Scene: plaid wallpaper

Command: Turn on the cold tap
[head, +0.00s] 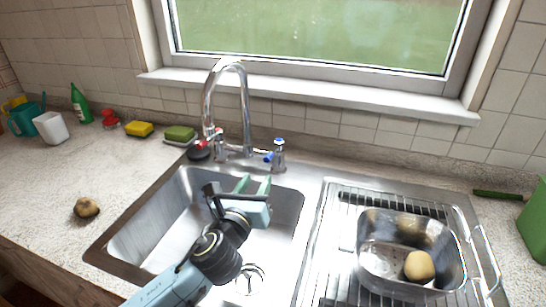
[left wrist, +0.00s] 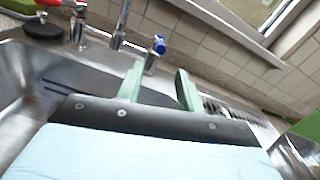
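The chrome faucet (head: 229,105) stands at the back edge of the sink, with a tall curved spout. The cold tap (head: 278,152) is the blue-marked handle on its right; in the left wrist view its blue cap (left wrist: 159,45) shows beyond the fingers. The hot tap (head: 208,138) with red marking is on the left side. My left gripper (head: 254,183) is over the sink basin, in front of and below the cold tap, apart from it. Its two green fingers (left wrist: 158,78) are spread with nothing between them. My right gripper is not in view.
The sink basin (head: 150,225) lies below my left arm. Sponges (head: 139,129), a green bottle (head: 80,104) and cups line the left counter.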

